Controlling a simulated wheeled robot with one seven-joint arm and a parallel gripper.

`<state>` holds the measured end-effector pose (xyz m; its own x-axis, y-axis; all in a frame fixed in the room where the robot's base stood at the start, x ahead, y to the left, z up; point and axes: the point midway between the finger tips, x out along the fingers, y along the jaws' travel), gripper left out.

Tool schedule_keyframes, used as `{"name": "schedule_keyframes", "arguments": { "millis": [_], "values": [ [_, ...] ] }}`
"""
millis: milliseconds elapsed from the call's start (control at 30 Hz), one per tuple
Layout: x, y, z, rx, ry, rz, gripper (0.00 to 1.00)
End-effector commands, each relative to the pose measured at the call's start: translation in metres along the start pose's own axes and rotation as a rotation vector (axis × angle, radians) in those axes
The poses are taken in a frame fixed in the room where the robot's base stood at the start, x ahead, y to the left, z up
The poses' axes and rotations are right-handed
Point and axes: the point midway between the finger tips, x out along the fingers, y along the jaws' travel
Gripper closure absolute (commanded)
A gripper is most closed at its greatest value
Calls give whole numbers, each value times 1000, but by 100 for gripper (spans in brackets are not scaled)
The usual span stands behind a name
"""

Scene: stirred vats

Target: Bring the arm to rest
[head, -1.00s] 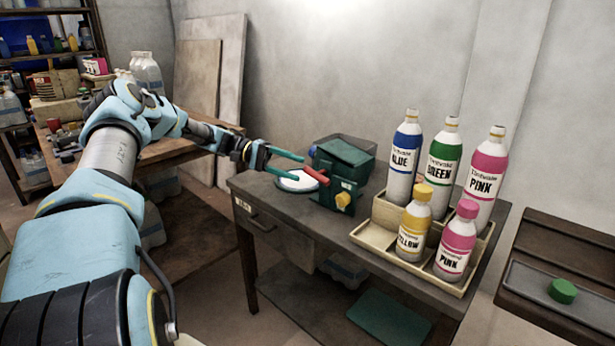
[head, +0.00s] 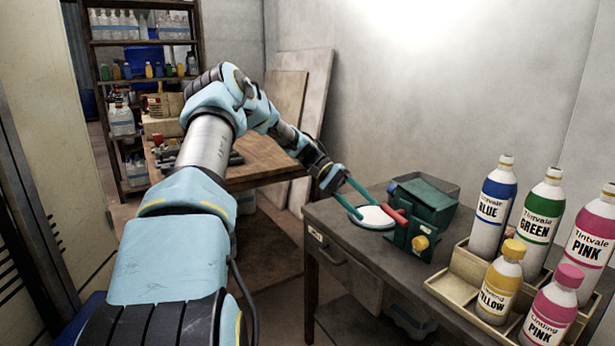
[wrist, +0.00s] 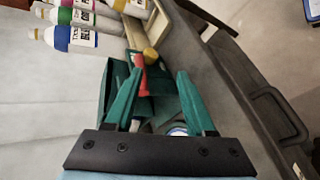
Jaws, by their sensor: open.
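My gripper (head: 359,199) is at the end of my outstretched arm, over the near left part of the grey workbench (head: 325,222). Its two green fingers are apart with nothing held between them. They point at a green machine (head: 424,203) with a red handle (head: 389,210) and a yellow knob (head: 420,243). A white round disc (head: 376,217) lies below and beside the fingers. In the wrist view the open fingers (wrist: 160,95) frame the red handle (wrist: 140,75); I cannot tell whether they touch it.
A wooden tray (head: 457,284) holds blue (head: 492,210), green (head: 541,222), yellow (head: 500,285) and pink bottles on the bench's right. A wooden table (head: 262,160) and a shelf rack (head: 145,42) stand behind my arm. Boards (head: 318,85) lean on the wall.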

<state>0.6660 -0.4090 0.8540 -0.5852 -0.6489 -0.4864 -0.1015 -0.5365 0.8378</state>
Motion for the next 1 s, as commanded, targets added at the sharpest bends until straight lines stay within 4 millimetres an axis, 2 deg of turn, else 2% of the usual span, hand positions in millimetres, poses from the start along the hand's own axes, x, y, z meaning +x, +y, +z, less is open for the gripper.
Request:
{"name": "schedule_keyframes", "arguments": {
  "millis": [33, 133, 233, 367, 500, 700, 833, 1000],
  "values": [
    [0, 6, 17, -29, 12, -97, 45],
    [-1, -3, 47, -87, 55, -268, 45],
    [-10, -13, 80, -135, 114, -428, 45],
    [-30, -24, 130, -185, 207, -611, 45],
    [-54, -32, 190, -223, 325, -775, 45],
    [-77, -37, 270, -245, 491, -923, 45],
    [-80, -39, 302, -248, 565, -963, 45],
    [-79, -41, 318, -247, 603, -978, 45]
  ]
}}
